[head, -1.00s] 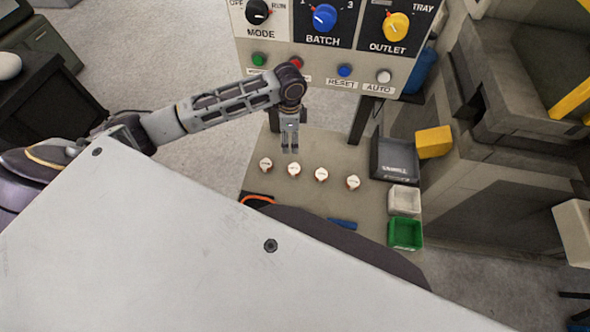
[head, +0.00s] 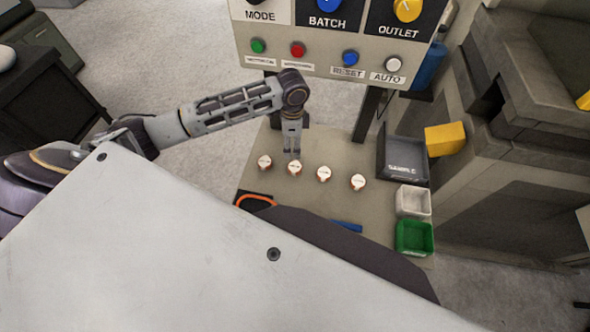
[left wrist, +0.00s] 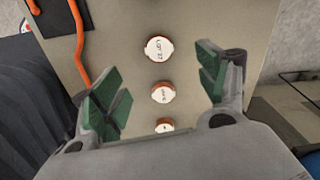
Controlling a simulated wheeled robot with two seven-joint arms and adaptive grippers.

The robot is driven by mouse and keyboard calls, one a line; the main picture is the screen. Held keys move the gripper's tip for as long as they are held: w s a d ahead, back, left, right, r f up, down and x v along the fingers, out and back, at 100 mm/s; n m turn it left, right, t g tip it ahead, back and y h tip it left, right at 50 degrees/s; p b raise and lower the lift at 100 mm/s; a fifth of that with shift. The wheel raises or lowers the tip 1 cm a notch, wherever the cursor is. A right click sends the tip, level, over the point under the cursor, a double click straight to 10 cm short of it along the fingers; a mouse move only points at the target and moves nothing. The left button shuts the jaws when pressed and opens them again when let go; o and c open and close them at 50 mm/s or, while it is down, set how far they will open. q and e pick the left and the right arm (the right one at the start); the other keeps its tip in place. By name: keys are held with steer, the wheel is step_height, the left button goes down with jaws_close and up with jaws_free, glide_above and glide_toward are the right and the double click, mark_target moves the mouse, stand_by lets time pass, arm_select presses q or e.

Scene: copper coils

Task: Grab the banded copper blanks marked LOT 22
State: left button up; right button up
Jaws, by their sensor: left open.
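Several round copper blanks with white labelled tops stand in a row on the beige table (head: 310,205): far left (head: 264,163), second (head: 294,167), third (head: 323,174) and far right (head: 357,182). Their labels are too small to read in the head view. My left gripper (head: 292,152) points down just behind the second blank, open and empty. In the left wrist view its green-padded fingers (left wrist: 158,70) are spread wide. That view shows a blank (left wrist: 158,49) whose label starts "LOT 2", last digit uncertain. Another blank (left wrist: 162,92) and a partly hidden one (left wrist: 165,125) have unreadable labels.
A control panel (head: 315,62) stands behind the table. A dark grey tray (head: 403,167), a white bin (head: 413,203) and a green bin (head: 415,238) line the right edge. A blue object (head: 347,226) and an orange cord (head: 255,201) lie near the front.

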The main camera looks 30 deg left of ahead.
arm_select(q)
glide_above(294, 167)
steer(key=f, duration=0.7)
steer(key=shift+w+a, duration=0.25)
steer(key=shift+a, duration=0.05)
steer(key=shift+f+b, duration=0.3)
steer(key=shift+f, duration=0.5)
arm_select(e)
steer(key=shift+s+a+f, duration=0.4)
steer(key=shift+s, duration=0.1)
arm_select(q)
steer(key=shift+s+d+f, duration=0.1)
steer(key=shift+d+f, duration=0.1)
steer(key=shift+f, duration=0.75)
steer(key=shift+d+f, duration=0.15)
steer(key=shift+f, duration=1.5)
arm_select(e)
steer(key=shift+a+f, duration=0.15)
